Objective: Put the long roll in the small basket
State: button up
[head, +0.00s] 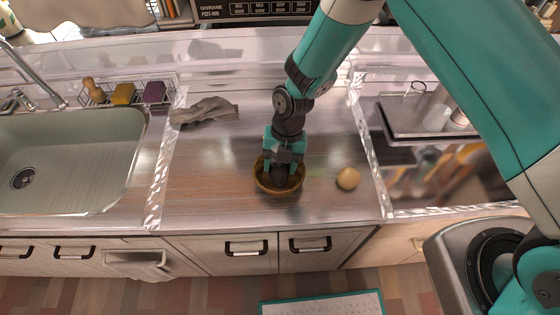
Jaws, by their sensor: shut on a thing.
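A small round brown basket (258,184) stands on the counter in the middle of the head view. My gripper (281,174) points down into it, with its fingers inside or just above the rim. It is shut on a dark thing between the fingers, too small and shaded to identify. I cannot make out the long roll anywhere, so I cannot tell whether it is this held thing. A round pale roll (348,178) lies on the counter to the right of the basket, apart from it.
A grey cloth (205,111) lies behind and left of the basket. The sink (75,165) is at the left, with a wire rack (124,94) behind it. A glass-topped dish dryer (430,112) is at the right. The counter in front of the cloth is clear.

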jog(key=o, duration=1)
notch_tip(320, 180, up, 7)
jog(key=p, duration=0.4)
jog(key=shift+r, duration=0.1)
